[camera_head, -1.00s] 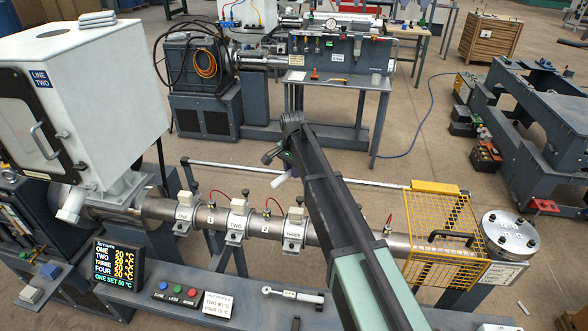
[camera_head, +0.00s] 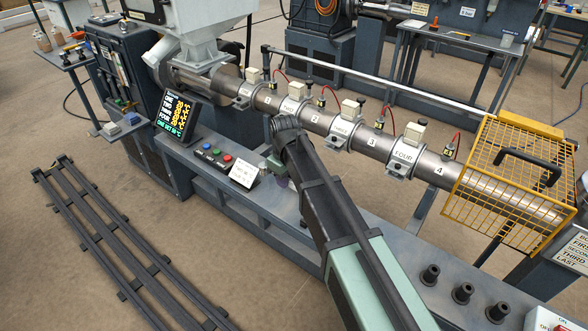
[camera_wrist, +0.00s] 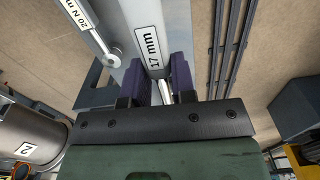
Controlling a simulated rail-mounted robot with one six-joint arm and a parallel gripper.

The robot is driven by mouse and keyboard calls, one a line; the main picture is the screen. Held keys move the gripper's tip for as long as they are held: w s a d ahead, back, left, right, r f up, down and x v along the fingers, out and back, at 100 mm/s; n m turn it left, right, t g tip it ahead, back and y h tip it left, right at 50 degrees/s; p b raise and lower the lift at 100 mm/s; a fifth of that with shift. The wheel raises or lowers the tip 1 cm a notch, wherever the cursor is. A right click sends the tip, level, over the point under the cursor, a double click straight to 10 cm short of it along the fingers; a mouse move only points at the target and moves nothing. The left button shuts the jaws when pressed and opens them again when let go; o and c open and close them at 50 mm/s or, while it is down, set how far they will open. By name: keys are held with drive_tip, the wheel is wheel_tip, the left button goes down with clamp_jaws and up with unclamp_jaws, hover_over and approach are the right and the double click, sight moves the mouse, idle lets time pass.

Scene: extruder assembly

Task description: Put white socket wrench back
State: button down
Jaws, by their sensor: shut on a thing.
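My gripper (camera_wrist: 157,78) has purple fingers and is shut on the white socket wrench (camera_wrist: 151,47), which carries a "17 mm" label, in the wrist view. Its metal shaft (camera_wrist: 164,94) shows between the fingers; its far ends are out of view or hidden. Behind it is the grey bench top (camera_wrist: 130,12); I cannot tell whether the wrench touches it. In the head view my gripper (camera_head: 281,178) is over the front bench (camera_head: 390,238), just right of the small white sign, and my arm mostly hides it and the wrench.
A second wrench marked "20 N m" (camera_wrist: 83,14) lies left of the held one. The button box (camera_head: 212,155), white sign (camera_head: 244,174) and display (camera_head: 177,118) stand left on the bench. Black pegs (camera_head: 463,292) stand right. The heated barrel (camera_head: 345,140) runs behind; black rails (camera_head: 110,235) lie on the floor.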

drive_tip(key=shift+s+a+f+n, duration=0.1)
drive_tip(key=shift+s+f+n, duration=0.05)
drive_tip(key=shift+f+n, duration=0.15)
drive_tip(key=shift+r, duration=0.15)
drive_tip(key=b, duration=0.7)
hover_over(287, 208)
wheel_tip(287, 208, down, 7)
drive_tip(key=shift+s+f, duration=0.1)
drive_tip(key=shift+f+b, duration=0.35)
drive_tip(key=shift+f, duration=0.05)
drive_tip(key=shift+f+b, duration=0.6)
drive_tip(key=shift+f, duration=0.05)
drive_tip(key=shift+r, duration=0.1)
